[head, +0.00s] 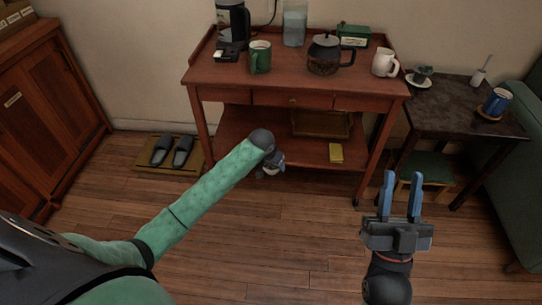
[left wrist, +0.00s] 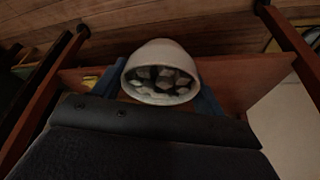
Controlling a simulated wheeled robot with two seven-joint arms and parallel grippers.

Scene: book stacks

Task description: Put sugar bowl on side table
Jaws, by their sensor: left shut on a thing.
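The sugar bowl (left wrist: 160,55), pale and rounded with white lumps inside, sits between the blue fingers of my left gripper (left wrist: 160,95) in the left wrist view. My left gripper (head: 273,163) is shut on it. In the head view, it is low at the front of the wooden cart's lower shelf, where the bowl is mostly hidden. The dark side table (head: 445,105) stands right of the cart. My right gripper (head: 402,198) is open and empty, in front of the side table.
The wooden cart (head: 290,78) holds a coffee maker (head: 232,25), green mug (head: 260,57), dark teapot (head: 325,55) and white mug (head: 384,62). A yellow box (head: 336,152) is on its lower shelf (head: 235,125). The side table carries a blue mug (head: 497,102) and a saucer (head: 418,81).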

